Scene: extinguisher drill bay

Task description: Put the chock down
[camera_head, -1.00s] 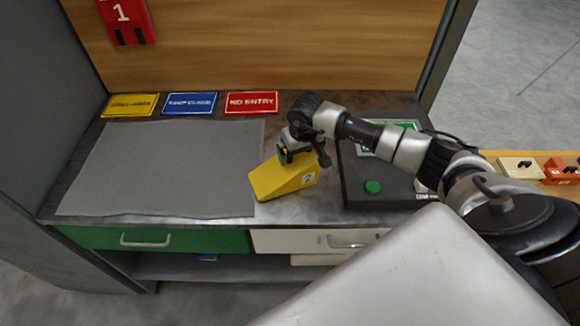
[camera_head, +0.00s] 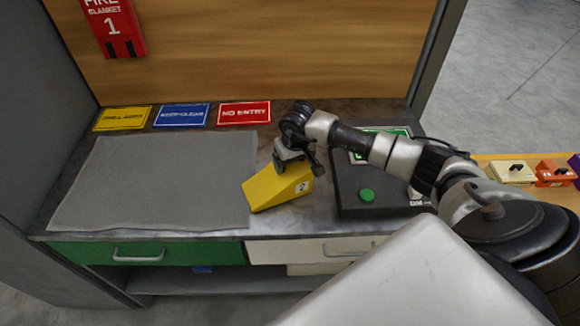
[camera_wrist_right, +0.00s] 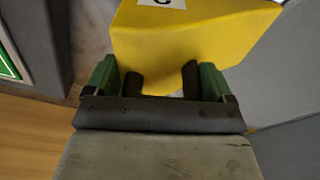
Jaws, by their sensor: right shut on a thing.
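The chock (camera_head: 277,188) is a yellow wedge with a white number label on its right end. In the head view it is at the front of the bench top, between the grey mat and the dark box. My right gripper (camera_head: 296,168) is shut on it from above. In the right wrist view the chock (camera_wrist_right: 190,35) fills the space beyond the gripper (camera_wrist_right: 160,82), with a finger on each side of it. I cannot tell whether its underside touches the bench. My left gripper is not in view.
The grey mat (camera_head: 150,185) lies flat and bare at left. A dark box with a green button (camera_head: 367,195) stands close at right. Yellow, blue and red signs (camera_head: 244,114) lie along the back. A green drawer (camera_head: 150,253) and a white drawer (camera_head: 300,250) are below the bench top.

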